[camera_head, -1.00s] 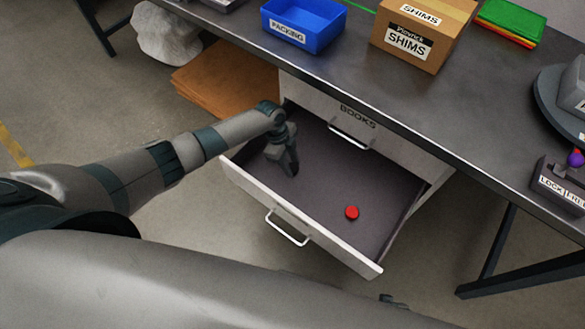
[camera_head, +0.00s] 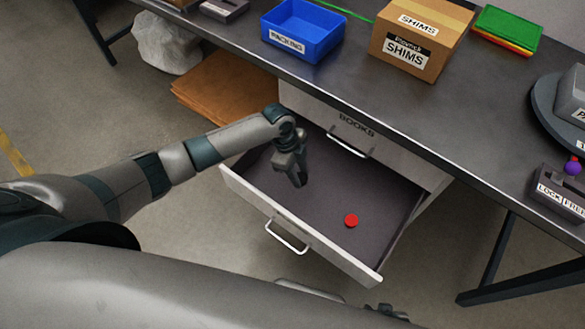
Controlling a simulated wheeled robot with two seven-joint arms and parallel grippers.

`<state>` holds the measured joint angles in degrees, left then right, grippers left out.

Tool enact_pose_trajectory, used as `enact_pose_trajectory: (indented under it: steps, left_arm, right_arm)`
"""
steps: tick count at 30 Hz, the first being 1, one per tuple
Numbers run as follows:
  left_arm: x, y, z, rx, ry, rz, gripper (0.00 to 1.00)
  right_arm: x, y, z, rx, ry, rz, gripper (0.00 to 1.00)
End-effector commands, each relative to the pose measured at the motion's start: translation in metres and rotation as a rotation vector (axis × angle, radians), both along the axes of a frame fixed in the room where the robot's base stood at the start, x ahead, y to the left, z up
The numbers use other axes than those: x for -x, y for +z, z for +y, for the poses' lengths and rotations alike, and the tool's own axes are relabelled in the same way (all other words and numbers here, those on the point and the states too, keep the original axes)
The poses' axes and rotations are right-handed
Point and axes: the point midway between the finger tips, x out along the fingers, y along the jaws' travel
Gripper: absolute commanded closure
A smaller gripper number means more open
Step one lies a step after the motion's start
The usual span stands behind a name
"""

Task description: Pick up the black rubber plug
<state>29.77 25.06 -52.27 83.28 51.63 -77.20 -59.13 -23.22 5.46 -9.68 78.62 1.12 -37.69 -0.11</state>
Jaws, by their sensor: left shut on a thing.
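My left gripper (camera_head: 297,180) points down over the left part of the open drawer (camera_head: 335,196). It is shut on a small dark thing, most likely the black rubber plug. The fingers and the dark drawer floor hide nearly all of it, so its shape cannot be made out. A round red piece (camera_head: 351,220) lies on the drawer floor, to the right of the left gripper and apart from it. A small part of my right gripper (camera_head: 388,312) shows at the bottom edge; its fingers cannot be made out.
The workbench (camera_head: 430,130) above the drawer holds a blue packing bin (camera_head: 303,30), a shims box (camera_head: 420,35) and green and yellow sheets (camera_head: 508,27). A lock station (camera_head: 560,188) stands at the right edge. The drawer's front wall and handle (camera_head: 287,236) face me.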

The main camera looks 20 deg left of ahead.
Motion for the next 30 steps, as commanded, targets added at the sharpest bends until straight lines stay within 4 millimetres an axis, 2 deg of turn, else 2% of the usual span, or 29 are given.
enact_pose_trajectory:
  steps: [6,12,30]
  left_arm:
    - [0.026,0.024,-0.031,0.002,-0.004,-0.001,0.89]
    - [0.039,0.035,-0.045,0.0,-0.001,0.0,0.89]
    - [0.042,0.039,-0.049,-0.001,0.0,0.0,0.89]
  right_arm:
    - [-0.002,-0.001,0.002,-0.002,0.002,-0.009,0.73]
    - [-0.001,-0.002,0.003,-0.004,0.002,-0.006,0.73]
    - [-0.005,0.001,0.003,-0.005,-0.001,-0.014,0.73]
